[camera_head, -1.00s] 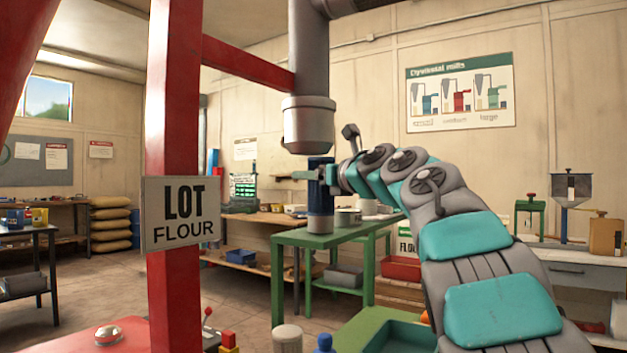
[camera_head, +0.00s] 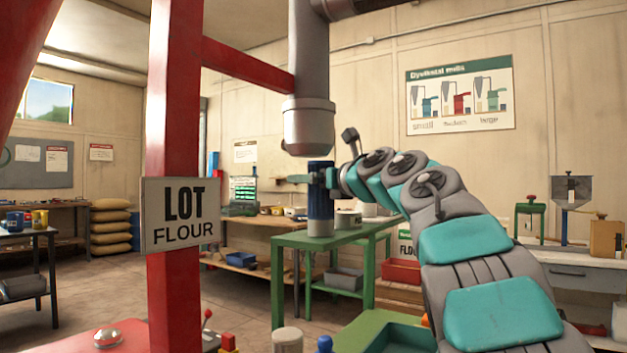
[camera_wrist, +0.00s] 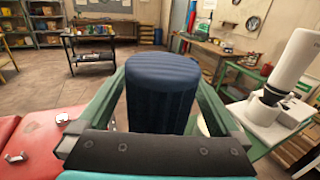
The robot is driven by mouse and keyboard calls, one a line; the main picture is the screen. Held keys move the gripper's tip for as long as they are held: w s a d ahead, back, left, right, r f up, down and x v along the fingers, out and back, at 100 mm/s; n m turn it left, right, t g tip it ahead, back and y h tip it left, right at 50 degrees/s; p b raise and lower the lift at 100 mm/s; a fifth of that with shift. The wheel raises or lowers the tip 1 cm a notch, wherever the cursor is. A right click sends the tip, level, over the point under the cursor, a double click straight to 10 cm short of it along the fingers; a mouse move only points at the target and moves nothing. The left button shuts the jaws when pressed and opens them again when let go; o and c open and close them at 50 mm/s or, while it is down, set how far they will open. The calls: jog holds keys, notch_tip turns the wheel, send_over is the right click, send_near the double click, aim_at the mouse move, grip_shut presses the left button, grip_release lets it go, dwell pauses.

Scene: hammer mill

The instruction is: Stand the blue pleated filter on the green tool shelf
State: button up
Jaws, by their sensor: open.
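The blue pleated filter (camera_head: 320,207) is a dark blue upright cylinder in the head view. Its base appears to rest on the top of the green tool shelf (camera_head: 345,237), near its left end. In the wrist view the filter (camera_wrist: 162,95) stands upright between my fingers, its rounded top towards the far side. My gripper (camera_head: 308,178) is level with the filter's upper half, its jaws open around it. In the wrist view a gap shows between the left finger and the filter. The filter's base is hidden there.
A red post with a "LOT FLOUR" sign (camera_head: 180,215) stands left of the shelf. A grey pipe (camera_head: 309,125) hangs just above the filter. A white device (camera_wrist: 290,70) stands on the right in the wrist view. A grey bin (camera_head: 344,278) is on the lower shelf.

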jog(key=b+v, duration=0.3)
jog(key=v, duration=0.9)
jog(key=shift+r, duration=0.1)
